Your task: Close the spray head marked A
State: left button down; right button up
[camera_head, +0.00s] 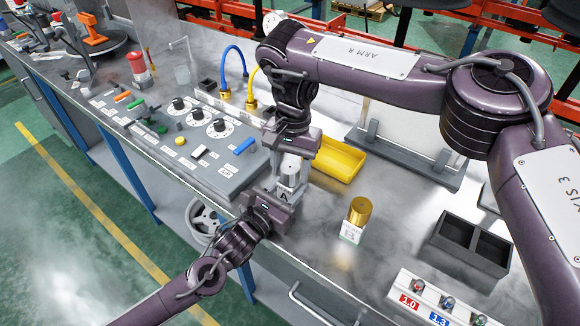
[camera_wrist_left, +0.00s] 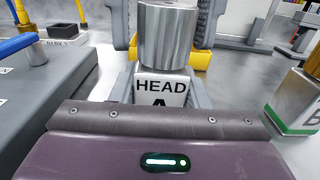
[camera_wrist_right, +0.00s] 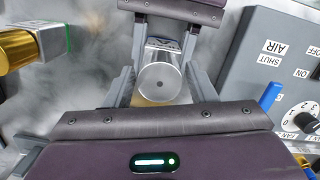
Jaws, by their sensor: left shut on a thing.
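Spray head A has a silver cylinder (camera_wrist_left: 168,35) on a white block (camera_wrist_left: 160,88) marked HEAD A. It is upright near the bench's front edge. My left gripper (camera_head: 283,197) is shut on the white block from the front, one finger on each side. My right gripper (camera_head: 292,160) is above, pointing down, with its fingers on either side of the cylinder. In the right wrist view the round top of the cylinder (camera_wrist_right: 160,82) lies between these fingers, with a gap visible at the sides, so the gripper looks open.
A second head with a gold cylinder (camera_head: 359,211) on a white block stands right of head A. A grey control panel (camera_head: 225,165) with knobs is close on the left. A yellow tray (camera_head: 338,160) lies behind. A black two-part bin (camera_head: 470,245) stands at right.

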jog(key=shift+o, duration=0.7)
jog(key=shift+r, duration=2.25)
jog(key=shift+c, duration=0.6)
